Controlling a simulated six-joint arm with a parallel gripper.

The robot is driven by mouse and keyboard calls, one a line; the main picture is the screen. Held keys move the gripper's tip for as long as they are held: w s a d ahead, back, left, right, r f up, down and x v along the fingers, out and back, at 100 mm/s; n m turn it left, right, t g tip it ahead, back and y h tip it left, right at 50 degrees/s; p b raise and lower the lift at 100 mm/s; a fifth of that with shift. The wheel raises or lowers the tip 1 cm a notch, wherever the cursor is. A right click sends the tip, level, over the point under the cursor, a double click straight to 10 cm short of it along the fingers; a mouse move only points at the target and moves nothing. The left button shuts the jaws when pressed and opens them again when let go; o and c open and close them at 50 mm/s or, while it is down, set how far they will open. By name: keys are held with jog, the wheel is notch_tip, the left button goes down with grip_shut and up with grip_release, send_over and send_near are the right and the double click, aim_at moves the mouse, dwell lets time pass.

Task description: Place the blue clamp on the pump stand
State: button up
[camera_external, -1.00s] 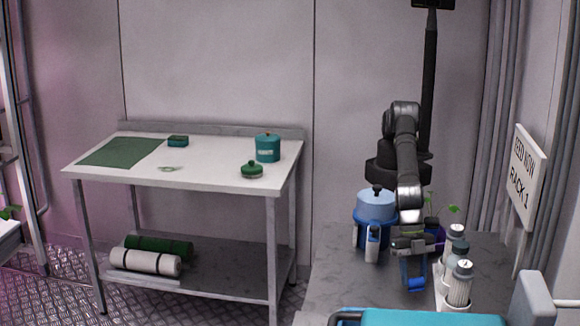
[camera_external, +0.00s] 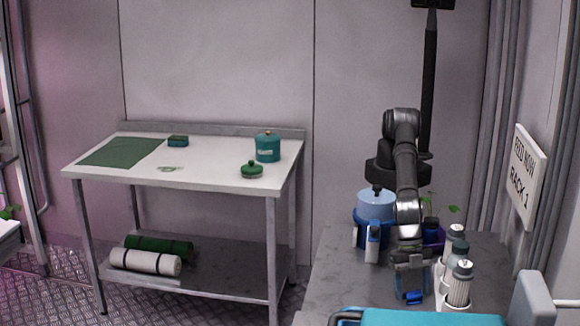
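My gripper (camera_external: 412,284) points down over the grey table on the right. A small bright blue piece, apparently the blue clamp (camera_external: 413,298), shows at its fingertips, low over the table. The fingers hide most of it. I cannot tell whether they are shut on it or whether it touches the table. I cannot identify the pump stand for sure. A blue pot with a pale blue lid (camera_external: 376,204) stands behind and left of my gripper. A white holder (camera_external: 440,294) with several grey-capped bottles stands just right of it.
A white bottle with a blue label (camera_external: 373,242) stands left of my gripper. A purple pot with a seedling (camera_external: 436,238) is behind it. A teal-topped item (camera_external: 420,318) lies at the front edge. The grey table (camera_external: 335,275) is clear on the left.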

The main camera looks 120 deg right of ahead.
jog(key=shift+r, duration=0.1)
jog(key=v, duration=1.2)
jog(key=x, duration=1.2)
jog(key=shift+r, duration=0.1)
dwell(0.3)
